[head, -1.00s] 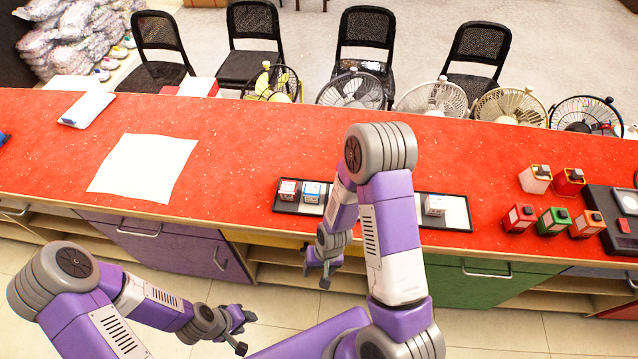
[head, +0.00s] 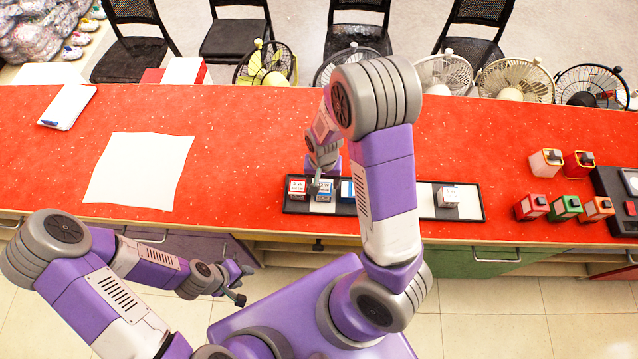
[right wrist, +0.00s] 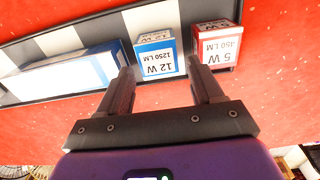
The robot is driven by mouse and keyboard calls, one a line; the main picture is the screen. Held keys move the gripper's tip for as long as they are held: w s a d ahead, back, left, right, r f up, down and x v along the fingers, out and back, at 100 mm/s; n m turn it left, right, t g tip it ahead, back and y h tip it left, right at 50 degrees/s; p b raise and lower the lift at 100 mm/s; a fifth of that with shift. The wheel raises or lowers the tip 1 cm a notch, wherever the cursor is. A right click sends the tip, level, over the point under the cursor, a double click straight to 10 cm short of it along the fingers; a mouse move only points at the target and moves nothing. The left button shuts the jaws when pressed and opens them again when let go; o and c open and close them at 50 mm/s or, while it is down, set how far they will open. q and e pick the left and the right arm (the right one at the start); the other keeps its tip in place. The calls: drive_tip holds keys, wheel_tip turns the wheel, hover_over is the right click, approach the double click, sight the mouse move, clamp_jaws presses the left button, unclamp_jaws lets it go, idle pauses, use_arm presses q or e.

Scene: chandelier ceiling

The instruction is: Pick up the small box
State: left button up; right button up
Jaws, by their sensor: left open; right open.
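Several small boxes stand on a black-and-white tray (head: 425,207) on the red counter. A small red-and-white box (head: 297,189) marked 5 W is at its left end, also in the right wrist view (right wrist: 216,46). Beside it is a small blue-and-white box (head: 324,190) marked 12 W, also in the right wrist view (right wrist: 156,55). A larger blue box (head: 347,191) is partly hidden by my arm. Another small white box (head: 448,196) stands toward the right end. My right gripper (right wrist: 162,88) is open, its fingertips near the 12 W box, contact unclear. My left gripper (head: 241,284) is open and empty, off the counter.
Red, green and orange containers (head: 565,207) and a dark device (head: 620,195) stand at the right. A white sheet (head: 138,172) lies on the left of the counter. Fans (head: 515,80) and chairs (head: 235,40) are behind it. The counter between sheet and tray is clear.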

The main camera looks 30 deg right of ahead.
sight(323, 187)
wheel_tip(323, 187, down, 6)
drive_tip(key=shift+s+d+r+b, duration=0.1)
drive_tip(key=shift+s+r+b, duration=0.05)
drive_tip(key=shift+b, duration=0.3)
drive_tip(key=shift+r, duration=0.1)
drive_tip(key=c, duration=0.7)
drive_tip(key=shift+c, duration=0.2)
